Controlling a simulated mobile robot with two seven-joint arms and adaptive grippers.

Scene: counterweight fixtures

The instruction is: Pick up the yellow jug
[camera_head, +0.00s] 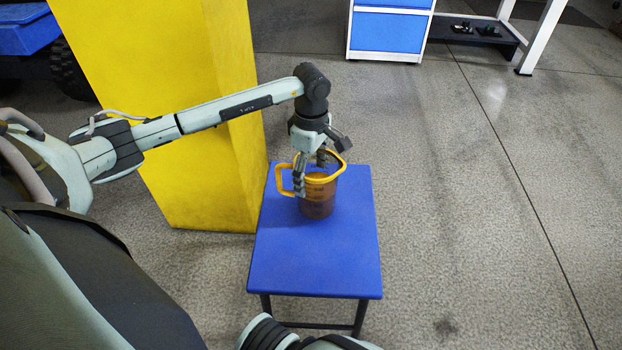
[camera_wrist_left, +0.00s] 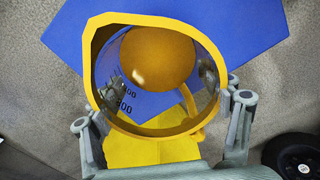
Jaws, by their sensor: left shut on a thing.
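The yellow jug (camera_head: 318,205) has a yellow rim, a yellow handle on its left side and see-through walls with a brownish lower part. It is upright at the blue table (camera_head: 310,265); I cannot tell whether its base touches the top. My left gripper (camera_head: 311,177) comes from above and is shut on the jug near its rim. In the left wrist view the jug's rim (camera_wrist_left: 95,45) lies between the two fingers, with its orange bottom seen through the opening. My right gripper is not in view.
A tall yellow block (camera_head: 190,120) stands just left of the table, under my left arm. A blue and white cabinet (camera_head: 390,30) stands at the back. The grey floor to the right of the table is clear.

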